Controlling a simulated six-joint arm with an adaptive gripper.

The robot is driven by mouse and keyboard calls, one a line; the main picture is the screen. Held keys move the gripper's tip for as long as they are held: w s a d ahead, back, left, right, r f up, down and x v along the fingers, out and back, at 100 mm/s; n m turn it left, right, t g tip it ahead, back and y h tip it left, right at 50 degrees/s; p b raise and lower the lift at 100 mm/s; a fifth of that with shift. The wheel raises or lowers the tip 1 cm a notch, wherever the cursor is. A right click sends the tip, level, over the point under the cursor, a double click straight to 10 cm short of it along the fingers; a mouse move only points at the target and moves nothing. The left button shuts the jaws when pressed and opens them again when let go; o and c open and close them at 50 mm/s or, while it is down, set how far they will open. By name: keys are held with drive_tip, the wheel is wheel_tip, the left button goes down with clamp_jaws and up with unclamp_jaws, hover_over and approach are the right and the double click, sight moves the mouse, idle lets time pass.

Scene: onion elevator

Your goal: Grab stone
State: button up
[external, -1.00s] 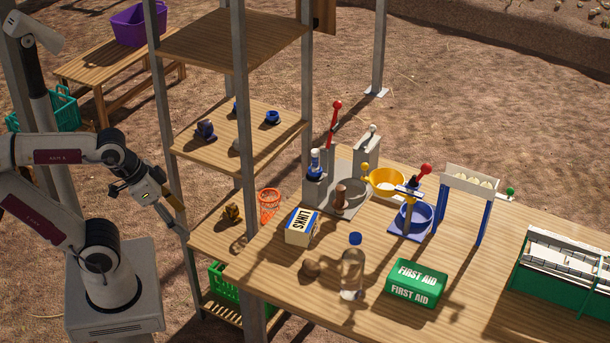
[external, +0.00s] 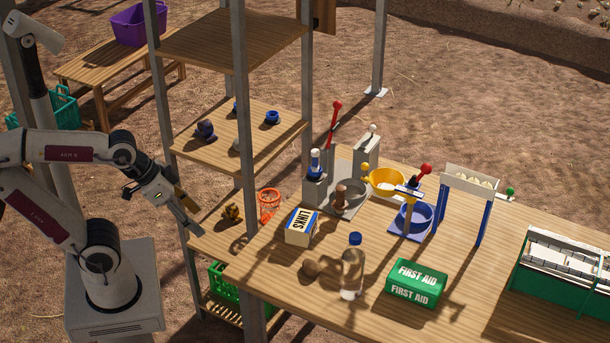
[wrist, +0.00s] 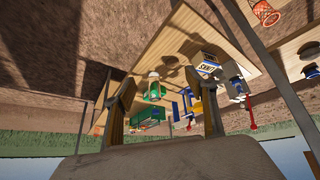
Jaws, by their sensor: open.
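A brown, round, stone-like lump (external: 311,268) lies on the wooden table, left of the clear bottle. A smaller grey lump (external: 236,146) sits on the middle shelf, partly hidden by a post. I cannot tell for sure which is the stone. My gripper (external: 191,214) is open and empty, pointing down and right beside the left side of the shelf rack, well apart from both lumps. In the wrist view my gripper (wrist: 165,100) shows its two fingers spread with nothing between them.
The rack's metal post (external: 243,110) stands between my gripper and the table.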

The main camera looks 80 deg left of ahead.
drive_tip(key=w+a+f+n+t+y, duration=0.35)
drive_tip(key=w+a, duration=0.75)
drive_tip(key=w, duration=0.5)
drive_tip(key=s+a+f+n+g+y, duration=0.1)
drive_tip(key=s+a+f+g+y, duration=0.15)
drive_tip(key=a, duration=0.45)
drive_tip(key=s+a+f+n+g+y, duration=0.1)
drive_tip(key=s+a+f+n+y, duration=0.15)
drive_tip(key=a, duration=0.55)
drive_tip(key=s+a+f+g+y, duration=0.1)
drive_tip(key=a+f+y, duration=0.15)
drive_tip(key=a, duration=0.45)
drive_tip(key=a+r+t+y, duration=0.1)
drive_tip(key=a, duration=0.1)
drive_tip(key=w+a+r+n+t+y, duration=0.1)
drive_tip(key=a, duration=0.2)
drive_tip(key=a+r+n+t+y, duration=0.1)
drive_tip(key=a, duration=0.1)
drive_tip(key=shift+w+a+r+t, duration=0.15)
drive_tip(key=shift+w+r+t, duration=0.15)
drive_tip(key=shift+w+t, duration=0.1)
drive_tip(key=shift+w+r+n+t, duration=0.25)
drive_tip(key=shift+w+t, duration=0.15)
drive_tip(key=shift+t, duration=0.2)
drive_tip(key=shift+w+r+n+t, duration=0.15)
drive_tip(key=shift+w+n+t, duration=0.15)
drive_tip(key=shift+t, duration=0.3)
drive_tip(key=shift+f, duration=0.2)
